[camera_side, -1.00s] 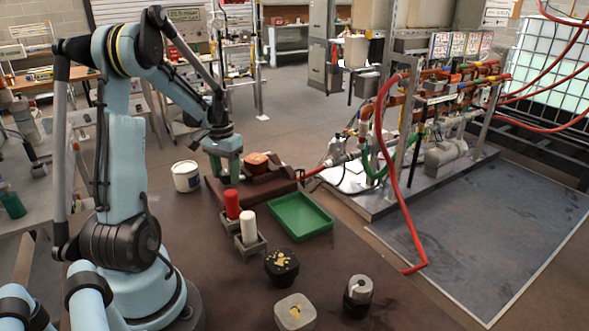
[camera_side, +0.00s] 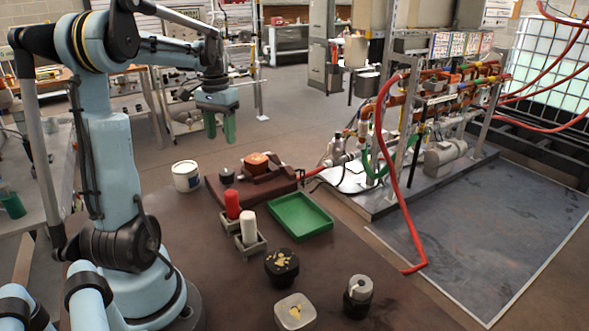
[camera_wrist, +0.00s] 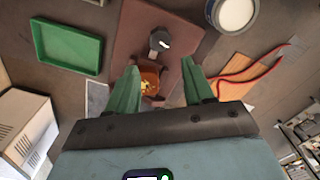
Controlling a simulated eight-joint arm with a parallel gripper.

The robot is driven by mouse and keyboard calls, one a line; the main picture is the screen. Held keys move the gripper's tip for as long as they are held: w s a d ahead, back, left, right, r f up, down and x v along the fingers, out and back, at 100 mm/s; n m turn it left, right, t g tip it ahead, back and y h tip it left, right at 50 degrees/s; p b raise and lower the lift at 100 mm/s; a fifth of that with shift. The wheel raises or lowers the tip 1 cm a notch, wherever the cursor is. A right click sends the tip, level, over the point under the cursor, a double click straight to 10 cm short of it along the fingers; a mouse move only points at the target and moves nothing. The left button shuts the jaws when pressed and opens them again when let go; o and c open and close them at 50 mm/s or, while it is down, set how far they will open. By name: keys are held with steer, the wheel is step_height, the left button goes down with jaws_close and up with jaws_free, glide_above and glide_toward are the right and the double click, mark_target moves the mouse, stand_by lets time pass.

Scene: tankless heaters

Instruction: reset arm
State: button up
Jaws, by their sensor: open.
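My gripper (camera_side: 220,124) hangs in the air above and behind the dark red block in the side view, its two green fingers apart and nothing between them. In the wrist view my gripper (camera_wrist: 160,92) also shows open. The dark red block (camera_side: 285,182) stands on the brown table and carries an orange-brown round part (camera_side: 257,160) and a small dark knob (camera_side: 227,175). In the wrist view the round part (camera_wrist: 150,80) lies below, between the fingers in the picture, and the knob (camera_wrist: 159,41) lies beyond it.
A green tray (camera_side: 299,217), a white bucket (camera_side: 186,176), a red cylinder (camera_side: 232,204) and a white cylinder (camera_side: 248,226) in holders stand on the table (camera_side: 200,240). A dark pot (camera_side: 281,266) and a clear container (camera_side: 295,311) are in front. A pipe rig (camera_side: 440,110) stands at right.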

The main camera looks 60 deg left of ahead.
steer(key=shift+r, duration=0.2)
steer(key=shift+d, duration=0.1)
steer(key=w+d+m+t+y, duration=0.1)
steer(key=w+d+m+t, duration=0.15)
steer(key=d, duration=0.55)
steer(key=w+d+m+t+y, duration=0.1)
steer(key=w+d, duration=0.2)
steer(key=d, duration=0.6)
steer(key=s+d+f+m+t+h, duration=0.1)
steer(key=d+t, duration=0.1)
steer(key=d, duration=0.5)
steer(key=s+d+f+m+t+h, duration=0.1)
steer(key=d+f+m, duration=0.1)
steer(key=d, duration=0.5)
steer(key=shift+d+t, duration=0.15)
steer(key=shift+t, duration=0.2)
